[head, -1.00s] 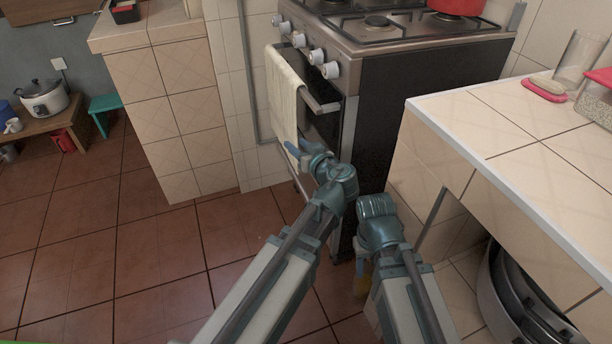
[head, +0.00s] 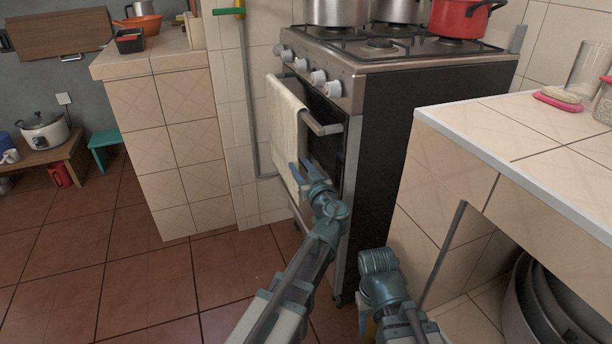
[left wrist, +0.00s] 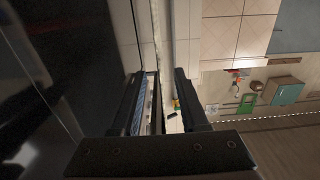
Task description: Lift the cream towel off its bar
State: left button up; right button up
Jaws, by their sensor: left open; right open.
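The cream towel (head: 286,125) hangs over the oven's bar (head: 322,126), on the front of the stove. My left gripper (head: 299,180) is open at the lower part of the towel, below the bar. In the left wrist view the two fingers of the left gripper (left wrist: 164,100) stand apart. A thin pale strip, seemingly the towel edge-on (left wrist: 156,35), runs down into the gap between them. My right gripper (head: 366,318) is low, between the stove and the right counter, with its fingers mostly hidden by its own arm.
The stove (head: 430,130) has pots and a red pot (head: 460,18) on top. A tiled counter (head: 520,130) stands close on the right, with large pans (head: 545,300) beneath. A tiled block (head: 155,140) stands left.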

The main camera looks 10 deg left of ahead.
aim_at(290, 152)
pick_arm(q)
jog(key=x, duration=0.9)
jog(key=shift+w+a, duration=0.1)
jog(key=shift+a, duration=0.05)
grip_shut()
dwell(1.5)
